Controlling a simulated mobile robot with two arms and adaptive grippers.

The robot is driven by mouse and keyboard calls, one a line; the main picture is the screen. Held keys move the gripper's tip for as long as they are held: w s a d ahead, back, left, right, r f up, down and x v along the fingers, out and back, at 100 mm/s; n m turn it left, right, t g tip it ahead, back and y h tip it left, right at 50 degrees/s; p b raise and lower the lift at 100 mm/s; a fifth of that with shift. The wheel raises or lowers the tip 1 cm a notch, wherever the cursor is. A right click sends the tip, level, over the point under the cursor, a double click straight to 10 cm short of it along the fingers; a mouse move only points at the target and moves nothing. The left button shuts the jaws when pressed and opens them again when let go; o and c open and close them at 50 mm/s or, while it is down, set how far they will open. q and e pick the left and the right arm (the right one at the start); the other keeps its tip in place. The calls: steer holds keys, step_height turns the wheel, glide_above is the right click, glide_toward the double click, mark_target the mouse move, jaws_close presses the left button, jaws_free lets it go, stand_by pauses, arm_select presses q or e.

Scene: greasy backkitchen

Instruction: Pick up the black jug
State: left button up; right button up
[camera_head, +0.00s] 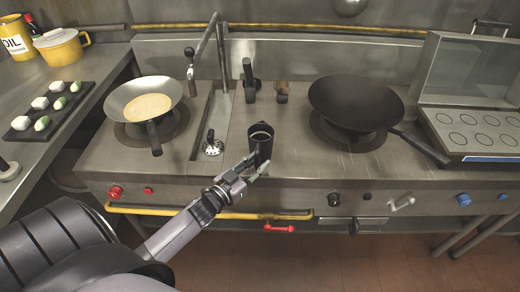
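The black jug (261,136) stands upright on the steel stove top near its front edge, between the two burners. My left gripper (262,163) reaches in from the lower left, with its fingertips at the near side of the jug's lower part. Its two fingers look parted, with a gap between the tips. The fingers partly hide the jug's base, and I cannot tell whether they touch it. My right gripper is not in view.
A pale-filled pan (148,106) sits on the left burner, a black wok (355,101) on the right one, its handle pointing front right. A tap (221,62) and dark upright fittings (250,82) stand behind the jug. A yellow rail (160,210) runs along the front.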

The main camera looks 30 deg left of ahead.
arm_select(q)
jaws_close()
stand_by(0.5)
